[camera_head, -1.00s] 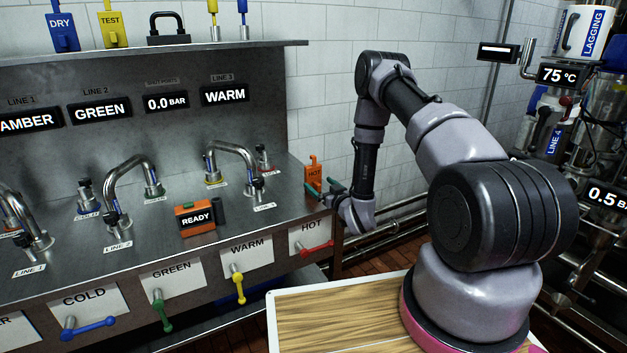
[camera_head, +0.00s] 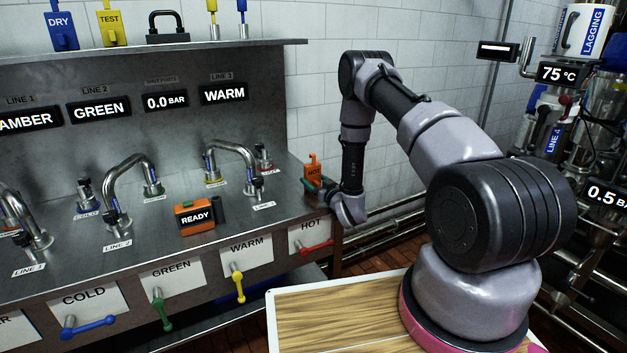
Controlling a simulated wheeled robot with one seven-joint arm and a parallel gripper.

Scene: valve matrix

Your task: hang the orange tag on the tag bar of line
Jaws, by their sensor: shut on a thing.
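The orange tag (camera_head: 313,173) reads HOT and stands upright at the right end of the steel bench. My gripper (camera_head: 318,187) is at the tag's lower part, with its dark green fingers shut on it. The far finger is partly hidden behind the tag. I cannot make out a tag bar labelled for a line. A blue DRY tag (camera_head: 61,27) and a yellow TEST tag (camera_head: 110,25) hang at the shelf edge above the panel.
The steel bench (camera_head: 150,235) carries bent pipes, valves and an orange READY device (camera_head: 198,215). Coloured handles (camera_head: 239,284) stick out of its front. A wooden-topped surface (camera_head: 340,310) lies under my arm's base. Tanks and pipes (camera_head: 560,140) stand at the right.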

